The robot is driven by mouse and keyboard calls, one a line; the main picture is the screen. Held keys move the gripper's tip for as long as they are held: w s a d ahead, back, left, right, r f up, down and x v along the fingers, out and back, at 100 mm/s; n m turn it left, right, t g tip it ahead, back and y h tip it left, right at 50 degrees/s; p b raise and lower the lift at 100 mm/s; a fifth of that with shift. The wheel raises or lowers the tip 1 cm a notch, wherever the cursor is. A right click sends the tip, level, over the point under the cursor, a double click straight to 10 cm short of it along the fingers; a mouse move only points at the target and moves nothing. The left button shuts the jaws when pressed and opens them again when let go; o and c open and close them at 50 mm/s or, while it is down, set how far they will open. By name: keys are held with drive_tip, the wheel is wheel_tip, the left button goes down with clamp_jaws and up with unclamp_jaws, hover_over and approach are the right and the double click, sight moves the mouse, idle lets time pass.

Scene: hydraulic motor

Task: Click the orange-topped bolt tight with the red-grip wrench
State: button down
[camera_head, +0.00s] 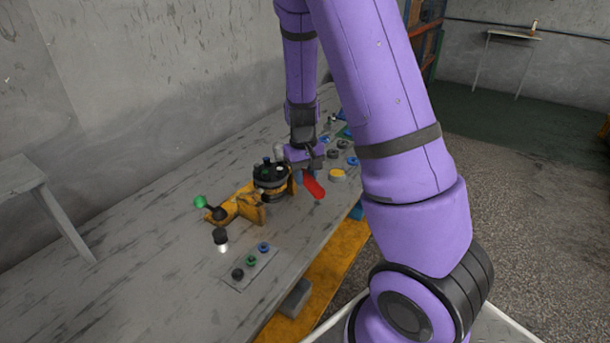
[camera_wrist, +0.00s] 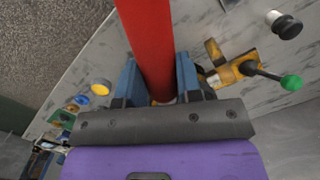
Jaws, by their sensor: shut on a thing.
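My gripper (camera_head: 304,160) is shut on the red-grip wrench (camera_head: 314,188), beside the motor on the table. In the wrist view the red grip (camera_wrist: 150,40) runs up between my two blue-grey fingers (camera_wrist: 160,82). The wrench's working end is hidden by my gripper. The black motor (camera_head: 268,174) sits upright in a yellow-orange holder, just left of my gripper, with small bolt heads on its top. I cannot make out an orange-topped bolt, and whether the wrench touches any bolt is hidden.
A yellow vise-like fixture (camera_head: 243,205) with a green-knobbed lever (camera_head: 200,202) stands left of the motor. A black-and-white part (camera_head: 221,238) and a plate with coloured rings (camera_head: 251,267) are in front. A yellow-topped disc (camera_head: 338,175) and small parts lie right. The left tabletop is clear.

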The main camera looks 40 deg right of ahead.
drive_tip(key=shift+f, duration=0.25)
idle(0.5)
drive_tip(key=shift+s+f, duration=0.15)
drive_tip(key=shift+f, duration=0.85)
idle(0.3)
drive_tip(key=shift+r, duration=0.2)
idle(0.3)
drive_tip(key=shift+r, duration=0.5)
